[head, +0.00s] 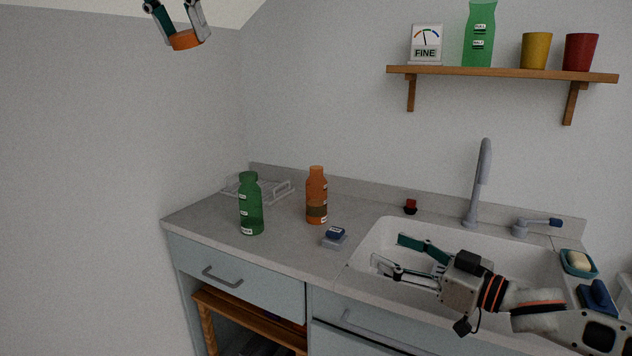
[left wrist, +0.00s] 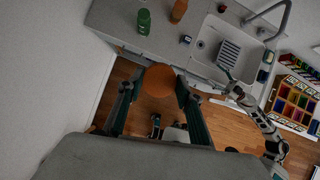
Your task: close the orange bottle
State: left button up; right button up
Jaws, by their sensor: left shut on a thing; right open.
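The orange bottle (head: 317,196) stands upright on the counter, left of the sink. It also shows at the top of the left wrist view (left wrist: 179,11). My left gripper (head: 186,38) is high up at the top left, far above the counter. It is shut on an orange round lid (head: 185,41), which shows as a flat disc between the fingers in the left wrist view (left wrist: 160,80). The lid is well apart from the bottle. My right gripper (head: 389,251) is open and empty over the sink. The bottle's mouth is too small to make out.
A green bottle (head: 250,205) stands left of the orange one, before a wire rack (head: 276,190). A small blue and grey block (head: 334,237) lies beside the sink (head: 372,235). A faucet (head: 484,180) rises behind it. A wall shelf (head: 500,73) holds cups.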

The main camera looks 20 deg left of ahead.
aim_at(316, 184)
jog(key=i+j, duration=0.75)
jog(key=j, duration=0.15)
